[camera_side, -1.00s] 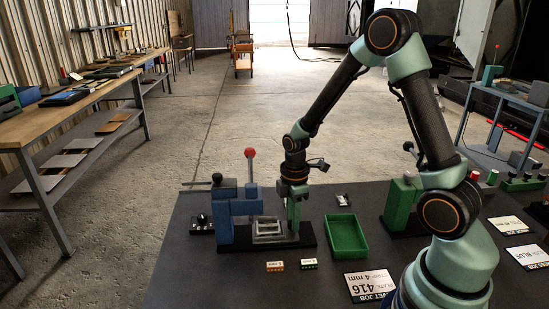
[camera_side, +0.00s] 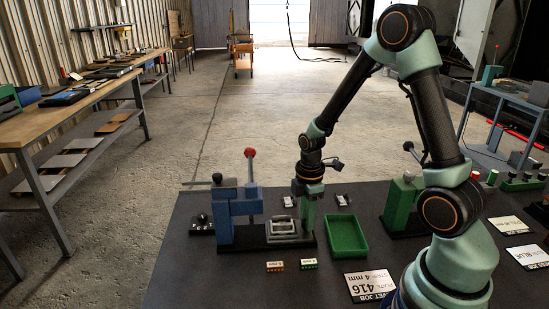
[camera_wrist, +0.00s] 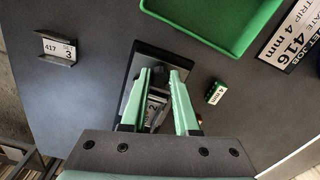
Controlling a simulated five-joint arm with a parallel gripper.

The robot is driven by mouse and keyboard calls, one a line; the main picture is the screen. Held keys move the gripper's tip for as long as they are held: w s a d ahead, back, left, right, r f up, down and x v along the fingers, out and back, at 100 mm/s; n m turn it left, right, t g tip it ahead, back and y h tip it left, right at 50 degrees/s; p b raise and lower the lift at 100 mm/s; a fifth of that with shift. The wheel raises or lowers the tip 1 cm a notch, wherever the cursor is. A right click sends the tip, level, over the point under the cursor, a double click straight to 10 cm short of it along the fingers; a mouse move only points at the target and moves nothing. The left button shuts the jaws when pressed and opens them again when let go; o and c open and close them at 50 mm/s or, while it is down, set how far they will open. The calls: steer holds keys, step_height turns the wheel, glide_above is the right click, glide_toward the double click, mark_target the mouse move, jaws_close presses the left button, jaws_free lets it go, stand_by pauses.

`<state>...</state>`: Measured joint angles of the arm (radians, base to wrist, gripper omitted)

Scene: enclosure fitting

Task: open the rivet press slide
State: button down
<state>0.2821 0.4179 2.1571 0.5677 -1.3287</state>
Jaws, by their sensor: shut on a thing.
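The blue rivet press (camera_side: 240,212) stands on a black base plate (camera_side: 236,247), with a red-knobbed lever (camera_side: 250,153) raised on it. Its slide (camera_side: 283,229), a grey carriage with a pale frame on top, sits on the base to the right of the press column, mostly out from under the head. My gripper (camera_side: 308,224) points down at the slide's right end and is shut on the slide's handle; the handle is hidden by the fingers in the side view. In the wrist view my gripper (camera_wrist: 160,74) has its green fingers above the black base, with the slide partly visible between them.
A green tray (camera_side: 365,236) stands just right of my gripper. A card reading 416 (camera_side: 370,285) lies nearer. A green press (camera_side: 399,205) stands to the right. A 417 plate holder (camera_wrist: 59,50) stands behind.

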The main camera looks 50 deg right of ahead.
steer(key=shift+s+d+r, duration=0.1)
steer(key=c, duration=0.7)
jaws_free()
steer(key=shift+o, duration=0.2)
step_height(320, 180, up, 12)
steer(key=s+a+r+m+t, duration=0.4)
steer(key=a+r+m, duration=0.5)
steer(key=m, duration=0.3)
steer(key=shift+s+a+r+t, duration=0.25)
steer(key=shift+s+a+t, duration=0.2)
steer(key=shift+t, duration=0.35)
